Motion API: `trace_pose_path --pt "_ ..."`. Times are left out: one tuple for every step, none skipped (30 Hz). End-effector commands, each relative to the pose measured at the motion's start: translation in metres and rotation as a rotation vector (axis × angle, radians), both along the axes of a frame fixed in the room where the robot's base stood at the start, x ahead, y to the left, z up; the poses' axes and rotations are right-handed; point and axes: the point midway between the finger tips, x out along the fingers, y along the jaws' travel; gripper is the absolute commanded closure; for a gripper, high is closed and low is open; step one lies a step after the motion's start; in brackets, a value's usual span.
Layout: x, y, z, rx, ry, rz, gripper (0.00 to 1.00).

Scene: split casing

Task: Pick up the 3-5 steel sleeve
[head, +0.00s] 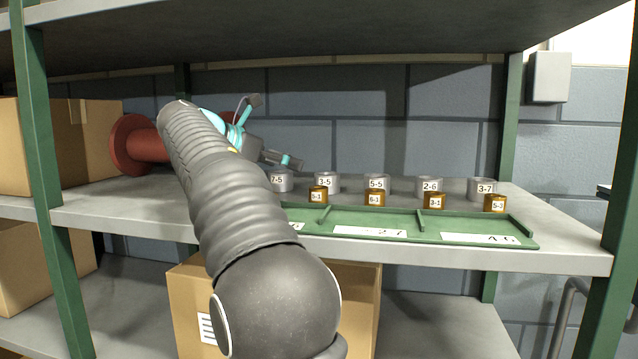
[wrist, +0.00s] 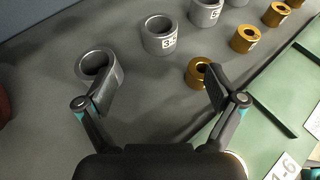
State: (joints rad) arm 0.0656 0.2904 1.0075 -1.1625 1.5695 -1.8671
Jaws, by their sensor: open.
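The 3-5 steel sleeve (head: 327,184) stands upright on the shelf, second from the left in the back row. In the wrist view the 3-5 sleeve (wrist: 159,37) is ahead of my gripper, beyond the fingertips and apart from them. My gripper (wrist: 162,84) is open, with nothing between its fingers. In the head view my gripper (head: 284,160) is above the left end of the row, near the 7-5 steel sleeve (head: 281,183). In the wrist view that sleeve (wrist: 90,68) is partly hidden by the left finger.
A brass bushing (wrist: 195,72) stands beside the right finger, partly hidden. More steel sleeves (head: 429,187) and brass bushings (head: 434,201) stand to the right. A green divided tray (head: 417,224) lies along the front edge. A red spool (head: 148,146) and cardboard box (head: 92,140) are at left.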

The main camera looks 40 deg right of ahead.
Motion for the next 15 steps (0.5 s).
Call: trace_pose_path --pt "-0.001 -0.011 -0.006 0.000 0.001 -0.005 0.07" --pt "-0.001 -0.016 -0.008 0.001 0.001 -0.006 0.07" --pt "0.000 -0.024 -0.011 0.001 0.001 -0.006 0.07" --pt "0.000 -0.028 -0.014 0.001 0.001 -0.006 0.07" --pt "0.000 -0.033 -0.016 0.001 0.001 -0.006 0.07" --pt "0.001 -0.040 -0.018 0.001 0.001 -0.005 0.07" --pt "0.001 -0.044 -0.020 0.001 0.001 -0.005 0.07" --pt "0.001 -0.048 -0.021 0.001 0.001 -0.005 0.07" --pt "0.002 -0.052 -0.023 0.001 0.001 -0.004 0.07" --pt "0.002 -0.055 -0.024 0.001 0.001 -0.004 0.07" --pt "0.002 -0.057 -0.025 0.001 0.000 -0.003 0.07" --pt "0.003 -0.059 -0.026 0.001 0.001 -0.002 0.07" --pt "0.003 -0.060 -0.026 0.001 0.000 -0.001 0.07" --pt "0.003 -0.061 -0.026 0.001 0.000 -0.001 0.07" --pt "0.003 -0.062 -0.027 0.001 0.000 -0.001 0.07"
